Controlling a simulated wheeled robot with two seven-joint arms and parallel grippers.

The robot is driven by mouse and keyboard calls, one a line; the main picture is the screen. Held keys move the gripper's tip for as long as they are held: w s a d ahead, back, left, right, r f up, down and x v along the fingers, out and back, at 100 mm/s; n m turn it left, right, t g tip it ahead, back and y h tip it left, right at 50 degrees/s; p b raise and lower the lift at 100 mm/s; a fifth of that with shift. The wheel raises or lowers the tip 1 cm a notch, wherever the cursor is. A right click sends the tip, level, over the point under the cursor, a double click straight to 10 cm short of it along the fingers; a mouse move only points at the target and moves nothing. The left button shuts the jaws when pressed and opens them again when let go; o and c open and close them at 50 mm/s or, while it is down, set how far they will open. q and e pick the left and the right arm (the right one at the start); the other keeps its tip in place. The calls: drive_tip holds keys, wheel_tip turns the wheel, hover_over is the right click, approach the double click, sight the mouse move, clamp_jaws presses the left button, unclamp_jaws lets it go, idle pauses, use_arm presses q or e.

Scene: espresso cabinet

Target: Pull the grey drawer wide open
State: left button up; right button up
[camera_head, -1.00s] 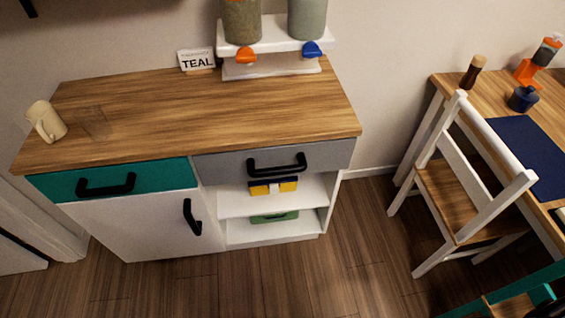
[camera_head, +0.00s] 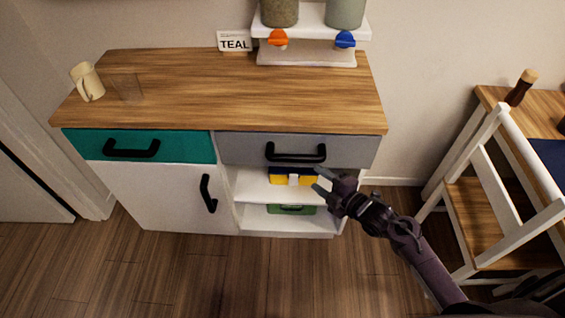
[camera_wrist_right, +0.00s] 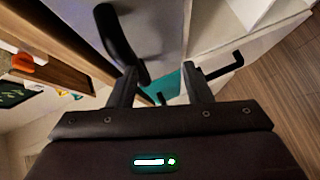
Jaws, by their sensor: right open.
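The grey drawer (camera_head: 240,150) is shut, at the upper right of the cabinet, with a black bar handle (camera_head: 295,154). My right gripper (camera_head: 320,180) is open and empty, just below and slightly right of that handle in the head view. In the right wrist view the grey drawer front (camera_wrist_right: 158,30) fills the upper middle. Its black handle (camera_wrist_right: 118,42) is beyond the left fingertip, not between the fingers (camera_wrist_right: 162,82). I cannot tell whether the finger touches the handle. My left gripper is not in view.
A teal drawer (camera_head: 180,147) and a white door (camera_head: 150,195) are to the left. Below the grey drawer are open shelves with a yellow-and-blue box (camera_head: 280,181) and a green case (camera_head: 290,209). A white chair (camera_head: 490,190) stands right. Floor in front is clear.

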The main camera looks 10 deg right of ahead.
sight(301, 161)
drive_tip(key=r, duration=0.1)
drive_tip(key=a+r+n+y, duration=0.1)
drive_tip(key=w+r+n, duration=0.1)
drive_tip(key=r, duration=0.1)
drive_tip(key=shift+a, duration=0.25)
drive_tip(key=x, duration=0.6)
drive_tip(key=shift+w, duration=0.1)
drive_tip(key=shift+w+a, duration=0.4)
drive_tip(key=shift+w, duration=0.1)
use_arm(q)
drive_tip(key=shift+w+r, duration=0.1)
drive_tip(key=shift+w, duration=0.1)
use_arm(e)
drive_tip(key=shift+f, duration=0.1)
use_arm(q)
drive_tip(key=shift+s+a, duration=0.1)
use_arm(e)
clamp_jaws()
